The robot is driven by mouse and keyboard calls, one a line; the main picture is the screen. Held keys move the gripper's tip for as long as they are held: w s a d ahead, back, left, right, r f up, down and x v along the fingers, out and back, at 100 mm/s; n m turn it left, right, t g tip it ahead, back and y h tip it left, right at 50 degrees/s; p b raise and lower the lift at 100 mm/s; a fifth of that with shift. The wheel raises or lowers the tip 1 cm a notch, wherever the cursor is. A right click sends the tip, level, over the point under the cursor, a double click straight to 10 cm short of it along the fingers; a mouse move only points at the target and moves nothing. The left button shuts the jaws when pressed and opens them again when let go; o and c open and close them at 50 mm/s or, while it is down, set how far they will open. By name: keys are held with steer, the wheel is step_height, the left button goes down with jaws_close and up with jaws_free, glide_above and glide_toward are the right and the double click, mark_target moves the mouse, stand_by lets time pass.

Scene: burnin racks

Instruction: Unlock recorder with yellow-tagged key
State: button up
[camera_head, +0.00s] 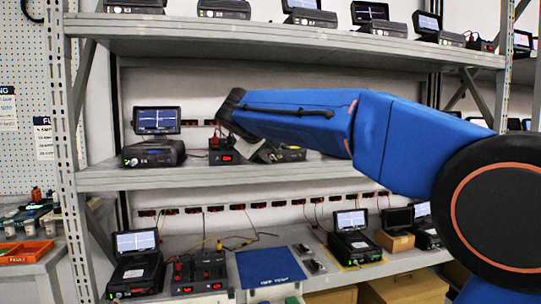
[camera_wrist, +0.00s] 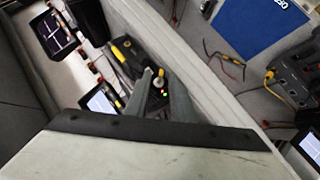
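My gripper (camera_wrist: 161,74) is over the middle shelf, with its two grey fingers apart and a gap showing between the tips. A black device with yellow parts (camera_wrist: 124,52) lies just beyond the fingertips in the wrist view. A small pale round part and a green light show between the fingers, and I cannot tell whether the pale part is a lock or a key. In the head view my gripper (camera_head: 262,152) is beside a dark box (camera_head: 288,154) on that shelf and partly hides it. I cannot make out a yellow-tagged key for certain.
The middle shelf (camera_head: 110,178) also holds a recorder with a screen (camera_head: 157,122) and a small red-lit unit (camera_head: 222,157). The lower shelf has a blue mat (camera_head: 268,268), more recorders and wires. The upper shelf (camera_head: 240,38) is above my arm. An orange tray (camera_head: 25,252) stands at left.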

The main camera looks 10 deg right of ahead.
jaws_close()
steer(key=shift+r, duration=0.1)
steer(key=shift+d+r+m+y, duration=0.15)
steer(key=shift+d+m+y, duration=0.15)
steer(key=shift+m+y, duration=0.5)
steer(key=shift+d+m+g+y, duration=0.15)
steer(key=shift+d+m+y, duration=0.55)
steer(key=shift+y, duration=1.15)
steer(key=shift+d+m+g+y, duration=0.1)
steer(key=shift+d+m+y, duration=0.1)
steer(key=shift+m+y, duration=1.25)
steer(key=shift+d+m+g+y, duration=0.15)
steer(key=shift+d+m+y, duration=0.35)
steer(key=shift+y, duration=1.7)
